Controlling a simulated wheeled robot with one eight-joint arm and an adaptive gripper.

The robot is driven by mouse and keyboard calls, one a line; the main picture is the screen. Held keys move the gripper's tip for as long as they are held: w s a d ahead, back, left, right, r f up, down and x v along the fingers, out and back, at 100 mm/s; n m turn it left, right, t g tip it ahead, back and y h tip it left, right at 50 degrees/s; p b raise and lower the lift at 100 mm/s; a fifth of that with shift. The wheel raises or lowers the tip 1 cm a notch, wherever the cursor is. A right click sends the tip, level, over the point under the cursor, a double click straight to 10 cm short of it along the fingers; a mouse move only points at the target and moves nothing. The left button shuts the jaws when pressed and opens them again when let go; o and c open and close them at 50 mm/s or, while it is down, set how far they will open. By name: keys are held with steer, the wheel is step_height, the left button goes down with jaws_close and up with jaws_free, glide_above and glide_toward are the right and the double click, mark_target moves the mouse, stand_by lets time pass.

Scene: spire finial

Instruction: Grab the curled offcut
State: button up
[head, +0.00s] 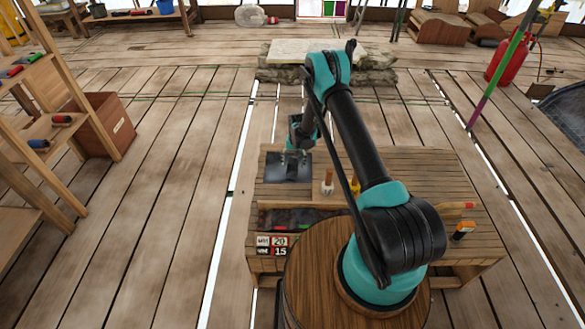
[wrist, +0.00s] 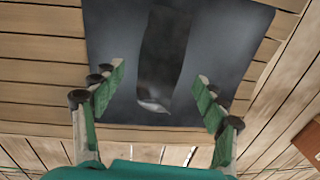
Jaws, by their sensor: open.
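The curled offcut (wrist: 163,52) is a dark grey strip on a dark square sheet (wrist: 222,35) in the wrist view. Its near end curls up and catches a pale highlight. My gripper (wrist: 160,77) is open, with one green-padded finger on each side of the strip's near end and gaps between. In the head view my gripper (head: 296,155) is over the dark sheet (head: 289,172) at the bench's left. The offcut cannot be made out clearly there.
The wooden bench (head: 420,170) holds a small bottle-like item (head: 327,186), a trough of dark pieces, number cards (head: 272,244) and an orange-topped item (head: 463,231). A barrel (head: 312,270) stands in front. Shelves (head: 60,130) and open floor lie left.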

steer(key=shift+f, duration=1.1)
steer(key=c, duration=1.4)
steer(key=shift+r, duration=0.15)
steer(key=shift+c, duration=0.2)
